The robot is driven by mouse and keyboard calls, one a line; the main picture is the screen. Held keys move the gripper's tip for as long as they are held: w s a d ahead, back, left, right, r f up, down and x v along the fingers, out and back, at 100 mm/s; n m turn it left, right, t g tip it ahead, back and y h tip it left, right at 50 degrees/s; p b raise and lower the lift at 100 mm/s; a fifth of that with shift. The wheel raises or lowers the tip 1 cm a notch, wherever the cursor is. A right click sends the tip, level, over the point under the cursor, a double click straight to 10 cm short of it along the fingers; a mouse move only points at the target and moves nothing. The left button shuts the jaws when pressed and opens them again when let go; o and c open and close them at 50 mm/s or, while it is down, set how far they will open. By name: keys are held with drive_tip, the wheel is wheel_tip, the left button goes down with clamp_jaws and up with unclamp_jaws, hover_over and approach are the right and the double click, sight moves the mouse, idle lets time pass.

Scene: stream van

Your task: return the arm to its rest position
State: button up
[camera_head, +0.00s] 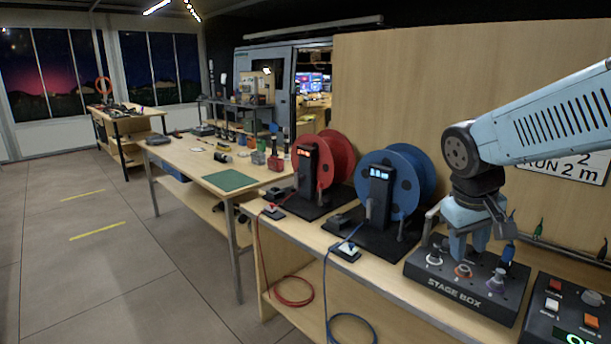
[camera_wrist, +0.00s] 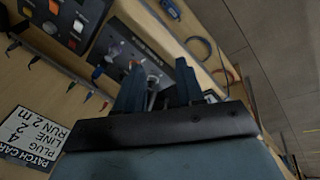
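My gripper (camera_head: 474,248) hangs at the end of my light blue arm, pointing down close over the black stage box (camera_head: 455,293) at the right. In the wrist view my gripper (camera_wrist: 158,72) shows two dark blue fingers with a clear gap between them. It looks open, and I see nothing clamped in it. Part of the stage box (camera_wrist: 118,48) shows beyond the fingers there. The fingers hide some of its sockets, and I cannot tell whether the fingertips touch it.
A red reel (camera_head: 338,158) and a blue reel (camera_head: 411,178) stand left of the stage box. A button panel (camera_head: 570,312) lies to its right. The wooden wall (camera_head: 400,90) with a printed sign (camera_head: 572,168) rises close behind my arm. The floor (camera_head: 110,270) at left is clear.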

drive_tip(key=s+a+r+m+t+y, duration=0.2)
drive_tip(key=s+a+r+t, duration=0.1)
drive_tip(key=s+a+r, duration=0.2)
drive_tip(key=shift+s+a+r+y, duration=0.25)
drive_tip(key=shift+s+a+y, duration=0.15)
drive_tip(key=shift+s+a, duration=0.3)
drive_tip(key=shift+w+a, duration=0.1)
